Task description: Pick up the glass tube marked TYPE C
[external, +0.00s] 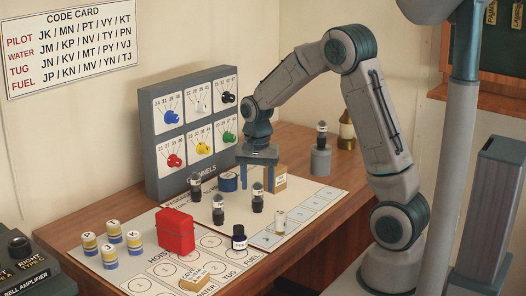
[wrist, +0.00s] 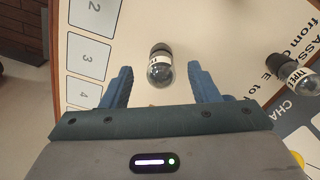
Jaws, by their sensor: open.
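Several small glass tubes with dark caps and white labels stand on the board. My gripper (external: 257,178) is open and points down above the board. In the wrist view, one tube (wrist: 160,70) shows between and ahead of the open fingers of my gripper (wrist: 160,82); its label is unreadable. A second tube (wrist: 292,72) at right has a partly readable "TYPE" label; its letter is unclear.
A grey panel (external: 197,128) with coloured plugs rises behind the tubes. Striped pieces (external: 110,257) stand at the front left.

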